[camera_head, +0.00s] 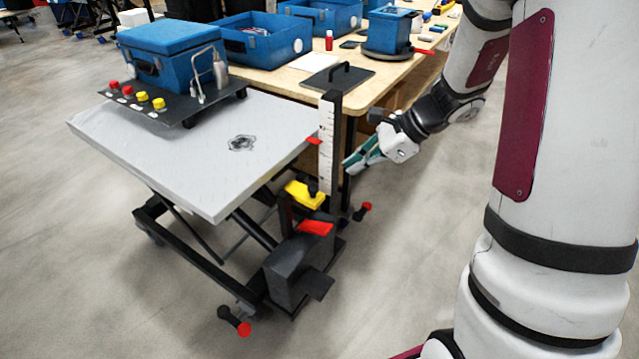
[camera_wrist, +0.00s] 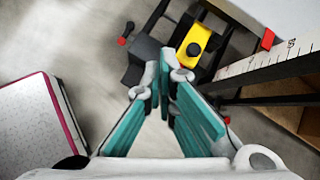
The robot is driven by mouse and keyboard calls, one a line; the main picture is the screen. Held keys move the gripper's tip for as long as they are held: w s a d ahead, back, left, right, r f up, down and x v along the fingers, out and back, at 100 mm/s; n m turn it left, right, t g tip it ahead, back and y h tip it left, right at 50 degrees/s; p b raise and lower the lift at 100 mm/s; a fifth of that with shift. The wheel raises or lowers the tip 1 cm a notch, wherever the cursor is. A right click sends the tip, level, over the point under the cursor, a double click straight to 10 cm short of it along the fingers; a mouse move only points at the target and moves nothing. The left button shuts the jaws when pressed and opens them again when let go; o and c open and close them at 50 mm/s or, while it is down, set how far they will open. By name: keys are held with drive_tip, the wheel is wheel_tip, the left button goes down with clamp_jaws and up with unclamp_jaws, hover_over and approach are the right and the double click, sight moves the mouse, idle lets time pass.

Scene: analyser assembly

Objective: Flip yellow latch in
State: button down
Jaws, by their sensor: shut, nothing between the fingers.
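The yellow latch (camera_head: 304,194) sits on the dark foot-pedal unit (camera_head: 291,270) of the lift table, at the base of the upright ruler post. In the wrist view the yellow latch (camera_wrist: 196,41) is beyond my fingertips, up and to the right, with a dark round part on it. My gripper (camera_head: 349,166) is above and to the right of the latch, apart from it. Its teal fingers converge in the wrist view (camera_wrist: 164,72), shut with nothing between them.
A red pedal (camera_head: 316,228) lies just in front of the latch. The white ruler post (camera_head: 327,150) with a red pointer (camera_head: 314,140) stands behind it. The grey lift table top (camera_head: 200,155) carries a blue analyser box (camera_head: 172,62). A wooden workbench (camera_head: 385,85) stands behind.

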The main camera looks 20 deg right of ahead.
drive_tip(key=w+d+f+m+h+b, duration=0.1)
drive_tip(key=w+d+f+m, duration=0.2)
drive_tip(key=f, duration=0.6)
drive_tip(key=d+m, duration=0.1)
drive_tip(key=d, duration=0.1)
drive_tip(key=shift+d+m+t+b, duration=0.3)
drive_tip(key=shift+d+t+b, duration=0.05)
drive_tip(key=shift+t+b, duration=0.05)
drive_tip(key=shift+w, duration=0.1)
drive_tip(key=b, duration=0.2)
approach(317, 199)
wheel_tip(317, 199, down, 3)
drive_tip(key=d, duration=0.1)
drive_tip(key=shift+w+a+f+b, duration=0.1)
drive_tip(key=shift+w+a+b, duration=0.1)
drive_tip(key=shift+w+a, duration=0.4)
drive_tip(key=shift+w+a+b, duration=0.15)
drive_tip(key=shift+w+a, duration=0.25)
drive_tip(key=shift+a, duration=0.4)
